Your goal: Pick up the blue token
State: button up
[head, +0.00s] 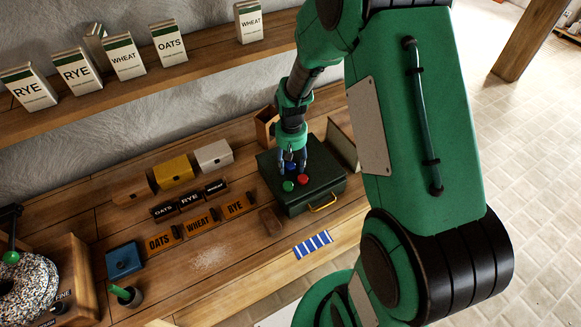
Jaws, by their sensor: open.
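The blue token (290,166) is a small round piece on top of the dark green box (312,199). A green token (288,186) and a red token (304,178) lie close in front of it on the same lid. My gripper (292,168) points down over the box, with its fingers open on either side of the blue token. The fingers partly hide the token, and I cannot tell whether they touch it.
A small upright wooden box (265,126) stands behind the green box, and a panel (342,145) at its right. Label blocks (199,221) and a blue square box (123,261) are left on the bench. A striped cloth (313,244) lies in front.

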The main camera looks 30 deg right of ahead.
aim_at(291, 166)
dwell(0.4)
jog(key=c, duration=0.9)
jog(key=shift+r, duration=0.1)
jog(key=shift+r, duration=0.8)
notch_tip(291, 166, up, 2)
jog(key=shift+s+r+p, duration=0.1)
jog(key=shift+s+p, duration=0.05)
jog(key=shift+p, duration=0.15)
jog(key=s+a, duration=0.1)
jog(key=s, duration=0.6)
jog(key=s+a+r, duration=0.1)
jog(key=s+a, duration=0.1)
jog(key=s, duration=0.6)
jog(key=shift+s+a+p, duration=0.15)
jog(key=shift+a+p, duration=0.15)
jog(key=shift+p, duration=0.05)
